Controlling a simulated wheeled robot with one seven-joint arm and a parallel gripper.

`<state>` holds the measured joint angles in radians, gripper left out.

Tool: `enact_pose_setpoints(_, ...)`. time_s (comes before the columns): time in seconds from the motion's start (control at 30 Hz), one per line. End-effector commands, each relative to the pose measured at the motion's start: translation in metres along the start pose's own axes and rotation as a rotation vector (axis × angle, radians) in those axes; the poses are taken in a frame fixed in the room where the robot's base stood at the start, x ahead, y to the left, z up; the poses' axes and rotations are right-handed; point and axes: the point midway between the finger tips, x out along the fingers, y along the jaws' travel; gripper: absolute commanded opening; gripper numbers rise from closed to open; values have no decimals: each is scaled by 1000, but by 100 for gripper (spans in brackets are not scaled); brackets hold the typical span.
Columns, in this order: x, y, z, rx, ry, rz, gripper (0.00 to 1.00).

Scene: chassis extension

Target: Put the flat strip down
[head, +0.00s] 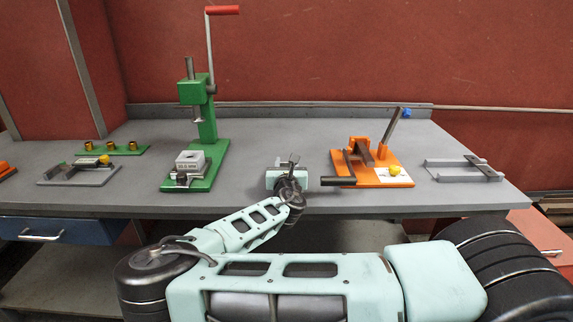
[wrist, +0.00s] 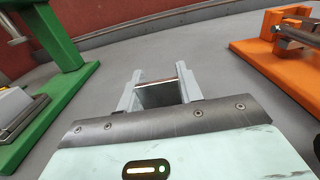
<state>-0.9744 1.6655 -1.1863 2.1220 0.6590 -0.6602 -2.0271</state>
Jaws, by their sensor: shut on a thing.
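My gripper (head: 289,163) is above the grey bench between the green press and the orange fixture. In the wrist view my gripper (wrist: 158,84) is shut on the flat strip (wrist: 157,81), which shows as a thin, brownish-edged bar spanning the gap between the two grey fingers. Most of the strip's length is hidden, and I cannot make it out clearly in the head view. I cannot tell whether it touches the bench.
The green press (head: 205,150) stands to the left and the orange fixture (head: 372,165) to the right. A grey fixture (head: 462,170) lies far right, another (head: 78,175) far left. A green rack (head: 112,151) holds brass pieces. The grey bench (head: 270,135) is bare behind my gripper.

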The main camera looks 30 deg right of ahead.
Motion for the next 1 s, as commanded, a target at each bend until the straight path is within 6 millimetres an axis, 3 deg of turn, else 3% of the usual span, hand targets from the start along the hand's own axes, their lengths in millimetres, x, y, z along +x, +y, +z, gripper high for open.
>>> enact_pose_setpoints(0.23, 0, 0, -4, 0, -1, 0, 0)
enact_pose_setpoints(0.27, 0, 0, -4, 0, 0, 0, 41)
enact_pose_setpoints(0.3, 0, 0, -3, 0, 0, 0, 53)
enact_pose_setpoints(0.33, 0, 0, -3, 0, 0, 0, 58)
enact_pose_setpoints(0.73, -3, 1, 1, 0, 0, 1, 58)
enact_pose_setpoints(1.0, -56, 2, -2, -1, 0, 4, 58)
